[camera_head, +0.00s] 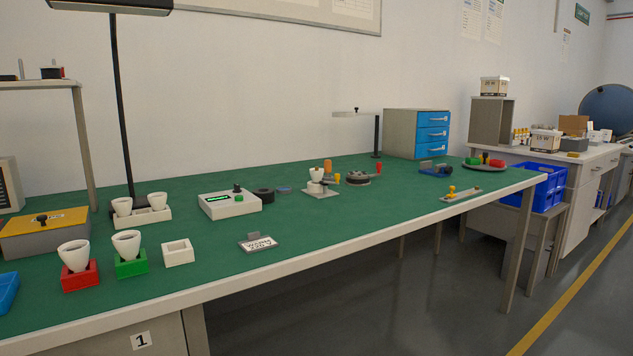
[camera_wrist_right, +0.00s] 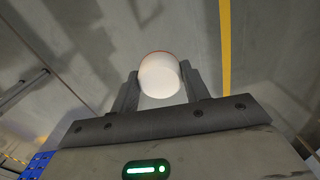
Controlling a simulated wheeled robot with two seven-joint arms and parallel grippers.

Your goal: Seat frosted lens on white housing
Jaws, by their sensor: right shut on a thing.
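In the right wrist view my right gripper (camera_wrist_right: 158,82) is shut on a smooth white rounded piece, which looks like the frosted lens (camera_wrist_right: 160,77). A thin reddish edge shows along its far side. It is held above the floor, clear of any surface. In the head view, white cup-shaped housings stand upright in a red block (camera_head: 74,252) and a green block (camera_head: 126,242). Another white cup (camera_head: 316,174) is on a small stand at mid-table. I cannot tell which is the task's housing. Neither gripper shows in the head view.
An empty white square block (camera_head: 178,252) stands beside the green block. A tester box with a green display (camera_head: 229,203), a lamp post (camera_head: 122,110) and a small sign (camera_head: 258,243) are on the green table. Bare mat (camera_head: 350,210) lies along the front middle.

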